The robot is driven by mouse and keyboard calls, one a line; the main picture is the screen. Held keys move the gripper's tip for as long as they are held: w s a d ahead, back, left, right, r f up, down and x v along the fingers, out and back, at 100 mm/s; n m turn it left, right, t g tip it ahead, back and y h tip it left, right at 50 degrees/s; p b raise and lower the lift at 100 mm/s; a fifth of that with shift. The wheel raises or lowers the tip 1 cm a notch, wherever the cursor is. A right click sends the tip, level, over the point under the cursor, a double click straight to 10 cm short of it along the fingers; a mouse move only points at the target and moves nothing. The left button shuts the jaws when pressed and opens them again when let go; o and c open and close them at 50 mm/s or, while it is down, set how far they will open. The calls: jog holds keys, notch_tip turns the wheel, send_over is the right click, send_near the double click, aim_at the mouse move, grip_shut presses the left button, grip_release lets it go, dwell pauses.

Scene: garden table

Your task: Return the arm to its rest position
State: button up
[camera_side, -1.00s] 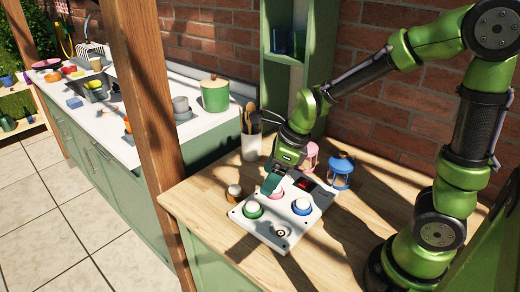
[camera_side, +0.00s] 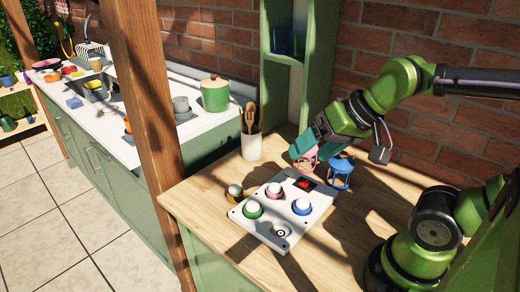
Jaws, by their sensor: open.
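My green arm reaches in from the right, and my gripper (camera_side: 303,152) with its teal fingers is open and tilted downward. It is in front of the pink lantern (camera_side: 306,162) in the picture and partly hides it. I cannot tell whether the two touch. A white panel (camera_side: 261,225) lies on the wooden table below and to the left of my gripper. It bears white domes with a green base (camera_side: 253,211), a pink base (camera_side: 276,194) and a blue base (camera_side: 302,209), plus a small red display (camera_side: 304,184). No object shows in my gripper.
A blue lantern (camera_side: 341,174) stands close to the right of my gripper. A small round jar (camera_side: 235,192) and a white holder with utensils (camera_side: 252,146) stand left. A wooden post (camera_side: 150,120) and green shelf (camera_side: 318,80) flank the table (camera_side: 350,235).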

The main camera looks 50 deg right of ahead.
jog(key=shift+s+r+n, duration=0.1)
jog(key=shift+s+n, duration=0.15)
jog(key=shift+n, duration=0.25)
jog(key=shift+c, duration=0.2)
dwell(0.8)
